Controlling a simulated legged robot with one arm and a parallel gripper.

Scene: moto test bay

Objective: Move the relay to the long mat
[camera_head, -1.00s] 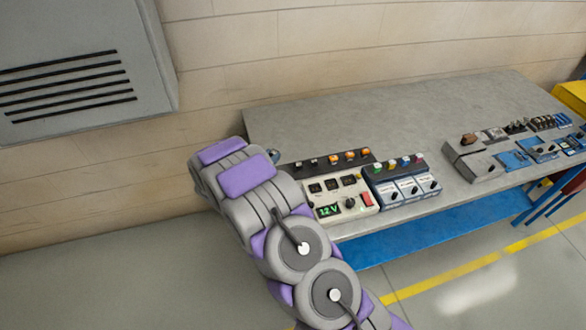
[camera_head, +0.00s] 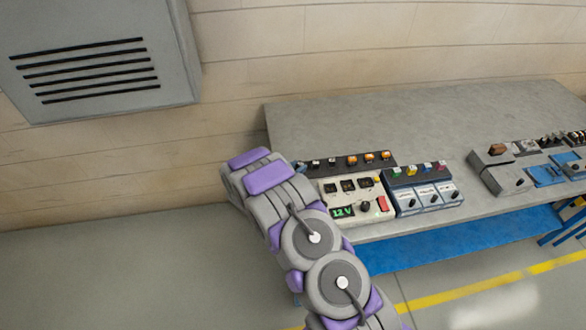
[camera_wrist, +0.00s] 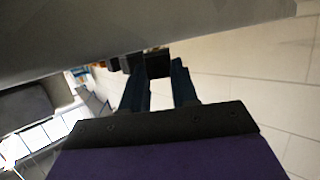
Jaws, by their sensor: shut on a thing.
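My gripper (camera_wrist: 158,84) shows in the wrist view, its two dark blue fingers shut on a small black block (camera_wrist: 157,66). The block looks like the relay, but its face is too dark to be certain. In the head view my arm reaches to the left end of the grey bench, and my gripper is hidden behind it. I cannot pick out the long mat for certain in either view.
The grey bench (camera_head: 420,112) is bare along its back. A power unit reading 12 V (camera_head: 356,197), a blue three-switch unit (camera_head: 430,197) and grey blocks (camera_head: 500,174) line its front. A vented grey cabinet (camera_head: 95,65) hangs on the wall.

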